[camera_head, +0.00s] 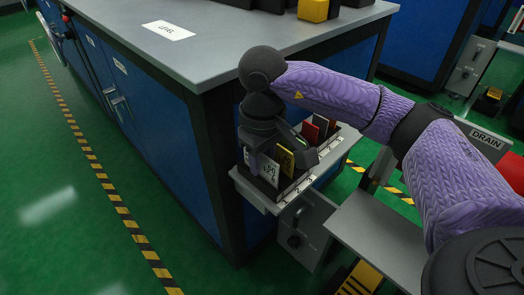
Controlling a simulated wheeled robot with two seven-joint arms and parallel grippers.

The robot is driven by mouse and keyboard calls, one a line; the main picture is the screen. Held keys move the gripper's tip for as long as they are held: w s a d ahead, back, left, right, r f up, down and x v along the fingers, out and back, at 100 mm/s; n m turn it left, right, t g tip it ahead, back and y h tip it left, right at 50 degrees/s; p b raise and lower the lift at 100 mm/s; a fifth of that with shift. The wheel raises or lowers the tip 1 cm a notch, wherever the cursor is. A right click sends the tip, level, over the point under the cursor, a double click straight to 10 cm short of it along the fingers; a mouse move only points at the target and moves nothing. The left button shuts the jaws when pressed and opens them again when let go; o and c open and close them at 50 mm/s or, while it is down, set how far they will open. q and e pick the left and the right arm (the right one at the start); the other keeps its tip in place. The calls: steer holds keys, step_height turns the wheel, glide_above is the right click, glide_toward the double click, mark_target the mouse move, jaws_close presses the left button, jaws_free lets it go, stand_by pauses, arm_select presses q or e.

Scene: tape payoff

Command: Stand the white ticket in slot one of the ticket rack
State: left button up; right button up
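The ticket rack (283,201) is a grey ledge with a numbered front edge, fixed at the corner of the blue bench. The white ticket (268,170), with dark print, stands upright at the rack's near left end; its lower edge and exact slot cannot be made out. A yellow ticket (286,160) stands just behind it. My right gripper (277,155) is down over this end of the rack, its fingers apart on either side of the white and yellow tickets. It hides part of their tops. My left gripper is out of view.
Red tickets (310,133) stand farther along the rack, close to my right gripper. The grey bench top (225,40) rises behind, with a label plate (168,30) on it. The green floor at left is clear.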

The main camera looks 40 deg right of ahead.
steer(key=shift+o, duration=0.3)
step_height(320, 180, up, 9)
steer(key=p, duration=0.5)
steer(key=shift+r, duration=0.1)
steer(key=shift+r+p, duration=0.35)
steer(key=shift+r, duration=0.1)
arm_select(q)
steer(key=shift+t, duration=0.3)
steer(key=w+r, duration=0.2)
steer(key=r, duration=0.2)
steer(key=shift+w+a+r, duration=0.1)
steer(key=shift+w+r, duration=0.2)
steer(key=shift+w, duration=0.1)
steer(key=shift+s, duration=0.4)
arm_select(e)
steer(key=shift+f, duration=0.1)
